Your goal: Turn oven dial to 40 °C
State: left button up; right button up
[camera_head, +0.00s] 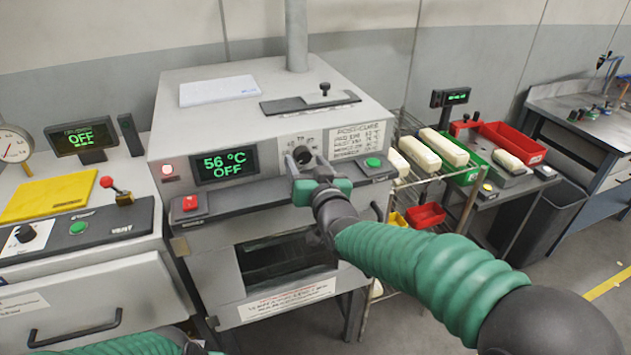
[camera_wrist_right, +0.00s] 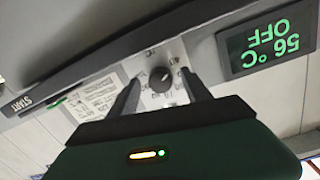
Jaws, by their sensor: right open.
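The oven (camera_head: 250,120) stands in the middle of the head view. Its display (camera_head: 224,165) reads "56 °C OFF", and the display also shows upside down in the right wrist view (camera_wrist_right: 268,42). The dark round dial (camera_wrist_right: 161,79) sits on a pale scale plate; in the head view the dial (camera_head: 302,155) is just above my gripper. My right gripper (camera_wrist_right: 165,95) is open, with one finger on either side of the dial. Contact with the dial cannot be told. My left arm shows only as a green sleeve at the bottom left; its gripper is not clearly visible.
A red button (camera_head: 190,203) and a green button (camera_head: 373,162) sit on the oven's front ledge. A wire rack (camera_head: 440,190) with pale blocks stands to the right. Another machine with a yellow folder (camera_head: 48,198) stands at the left.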

jog(key=f+b+v, duration=0.1)
jog(key=b+v, duration=0.1)
jog(key=v, duration=1.3)
jog(key=shift+s+r, duration=0.3)
jog(key=shift+r, duration=0.2)
jog(key=d+f+g+h, duration=0.2)
jog(key=d+f+g, duration=0.15)
jog(key=f, duration=0.65)
jog(key=s+d+f+g+h, duration=0.1)
jog(key=s+d+f+g, duration=0.4)
jog(key=s+f, duration=0.4)
jog(key=s+d+f+m+g+h+p, duration=0.1)
jog(key=s+d+f+g, duration=0.4)
jog(key=s+f, duration=0.4)
jog(key=shift+d+f+h, duration=0.4)
jog(key=shift+d+f, duration=0.35)
jog(key=shift+d, duration=0.15)
